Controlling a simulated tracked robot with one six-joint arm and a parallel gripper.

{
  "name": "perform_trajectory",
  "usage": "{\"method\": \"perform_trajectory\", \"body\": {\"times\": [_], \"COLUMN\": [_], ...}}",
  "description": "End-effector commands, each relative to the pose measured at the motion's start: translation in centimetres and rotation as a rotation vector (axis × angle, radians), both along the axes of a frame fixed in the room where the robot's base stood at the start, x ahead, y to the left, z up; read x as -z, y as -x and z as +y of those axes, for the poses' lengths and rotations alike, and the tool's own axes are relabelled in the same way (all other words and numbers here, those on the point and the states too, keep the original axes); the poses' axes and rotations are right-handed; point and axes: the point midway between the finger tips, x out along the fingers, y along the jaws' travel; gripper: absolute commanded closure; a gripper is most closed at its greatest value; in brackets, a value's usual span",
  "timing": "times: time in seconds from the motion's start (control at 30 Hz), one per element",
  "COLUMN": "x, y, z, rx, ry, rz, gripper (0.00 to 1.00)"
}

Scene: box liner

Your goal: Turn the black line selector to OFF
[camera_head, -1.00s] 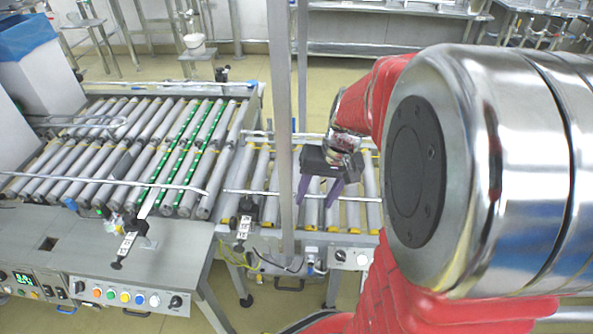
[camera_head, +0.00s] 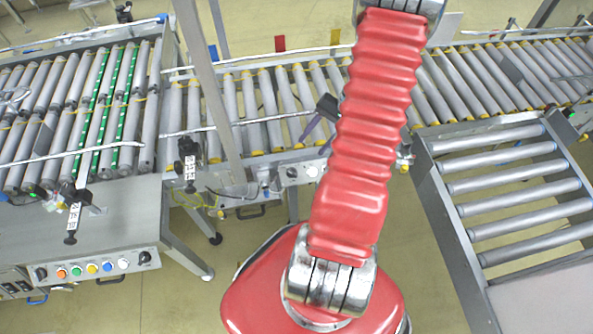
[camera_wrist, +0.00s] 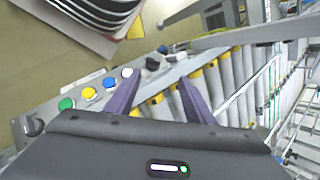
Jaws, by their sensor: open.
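My gripper (camera_wrist: 159,78) has two purple fingers, open and apart with nothing between them. In the head view my gripper (camera_head: 314,124) is partly hidden behind my red arm, over the front side of the middle roller conveyor. In the wrist view a black knob (camera_wrist: 153,63) sits at the right end of a button row, past the fingertips and apart from them. A second dark knob (camera_wrist: 33,126) is at the row's left end. In the head view a small dark knob (camera_head: 291,172) shows on the conveyor's front panel. I cannot read any label or knob position.
Between the knobs are white (camera_wrist: 127,72), blue (camera_wrist: 110,83), yellow (camera_wrist: 89,93) and green (camera_wrist: 66,104) buttons. Rollers (camera_wrist: 228,85) lie right of the fingers. Another button panel (camera_head: 100,267) stands at left. A grey upright post (camera_head: 212,85) stands left of my arm.

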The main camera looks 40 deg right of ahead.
Motion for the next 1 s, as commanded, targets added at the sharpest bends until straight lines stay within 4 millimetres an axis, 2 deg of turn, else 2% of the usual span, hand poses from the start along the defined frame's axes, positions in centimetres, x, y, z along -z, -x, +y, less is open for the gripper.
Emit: {"method": "perform_trajectory", "body": {"times": [0.07, 0.2, 0.57, 0.77, 1.0], "x": [1.2, 2.0, 2.1, 3.0, 5.7], "y": [0.7, 1.2, 1.2, 0.9, -0.1], "z": [-0.6, -1.0, -1.0, -0.4, 1.3], "rx": [0.03, 0.054, 0.055, 0.054, 0.052], "ry": [-0.023, -0.038, -0.038, -0.039, -0.041], "rz": [0.0, -0.004, -0.003, -0.003, -0.002], "gripper": [0.52, 0.52, 0.52, 0.52, 0.52]}}
